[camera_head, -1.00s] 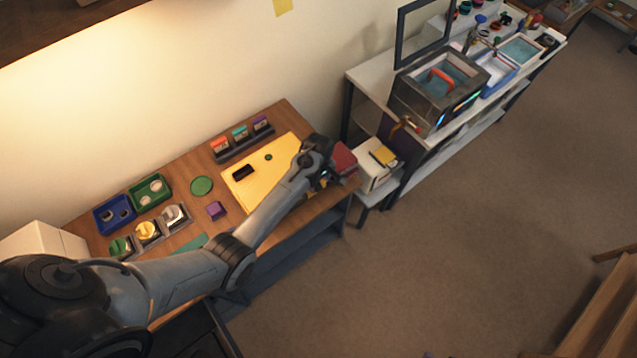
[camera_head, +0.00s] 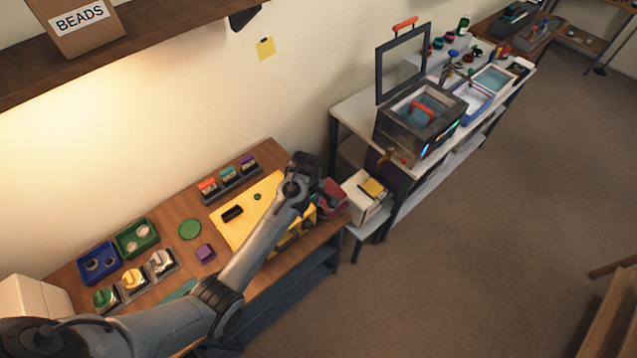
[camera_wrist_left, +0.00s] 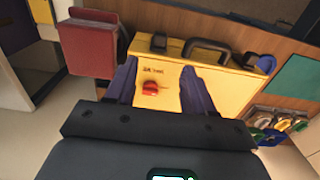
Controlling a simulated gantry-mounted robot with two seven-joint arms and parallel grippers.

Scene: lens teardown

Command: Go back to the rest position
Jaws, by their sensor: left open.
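My left arm crosses the workbench from the lower left in the head view, its wrist above the bench's right end. In the wrist view my left gripper (camera_wrist_left: 160,90) is open, with two purple-blue fingers apart and nothing held between them. Behind the fingers is a yellow surface (camera_wrist_left: 170,65) with a dark handle (camera_wrist_left: 207,47) and a red knob (camera_wrist_left: 150,88); I cannot tell whether the fingers touch it. My right gripper is not in view.
The wooden bench (camera_head: 170,213) carries a blue tray (camera_head: 98,262), a green tray (camera_head: 137,237), a green disc (camera_head: 190,229) and a purple block (camera_head: 205,253). A shelf with a BEADS box (camera_head: 80,22) is above.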

